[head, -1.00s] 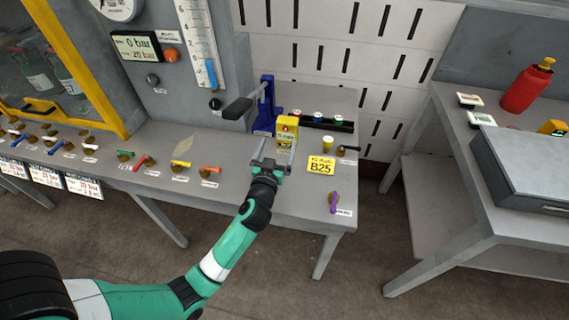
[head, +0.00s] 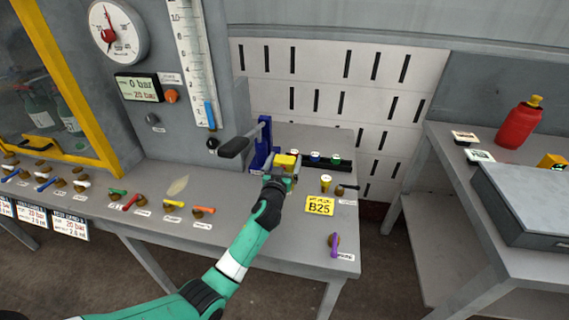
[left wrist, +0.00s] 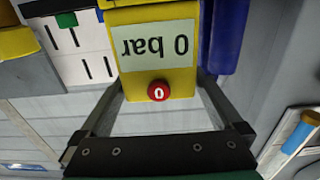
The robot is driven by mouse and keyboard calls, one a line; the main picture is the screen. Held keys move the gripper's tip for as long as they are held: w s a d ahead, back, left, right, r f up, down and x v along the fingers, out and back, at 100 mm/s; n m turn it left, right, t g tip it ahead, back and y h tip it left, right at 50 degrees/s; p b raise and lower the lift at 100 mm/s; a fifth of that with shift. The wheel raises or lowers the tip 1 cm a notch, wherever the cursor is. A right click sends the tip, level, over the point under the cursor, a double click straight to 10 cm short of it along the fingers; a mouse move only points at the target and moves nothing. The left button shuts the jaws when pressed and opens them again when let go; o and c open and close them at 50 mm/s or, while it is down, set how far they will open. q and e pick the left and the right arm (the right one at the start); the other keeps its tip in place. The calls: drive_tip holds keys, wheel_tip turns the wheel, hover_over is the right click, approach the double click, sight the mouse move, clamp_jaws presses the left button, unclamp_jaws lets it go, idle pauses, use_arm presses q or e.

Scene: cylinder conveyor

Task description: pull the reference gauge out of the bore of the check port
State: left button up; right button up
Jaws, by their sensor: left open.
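The reference gauge appears to be the yellow box (head: 286,160) at the back of the bench, beside a blue stand (head: 263,146) with a black lever. In the left wrist view the yellow box (left wrist: 182,78) shows a "0 bar" display and a red button, upside down. My left gripper (head: 283,176) is open at the box, and in the left wrist view its fingers (left wrist: 160,88) lie on either side of the box's button end. I cannot tell whether they touch it. The gauge's lower end and the check port's bore are hidden. My right gripper is not in view.
A dark rack (head: 316,159) with several coloured caps stands right of the gauge. A small yellow cup (head: 326,184) and a yellow B25 card (head: 320,206) are nearer. Coloured valve handles line the bench front. A side table (head: 440,190) stands right, across a gap.

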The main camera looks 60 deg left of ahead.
use_arm(q)
clamp_jaws()
idle(0.9)
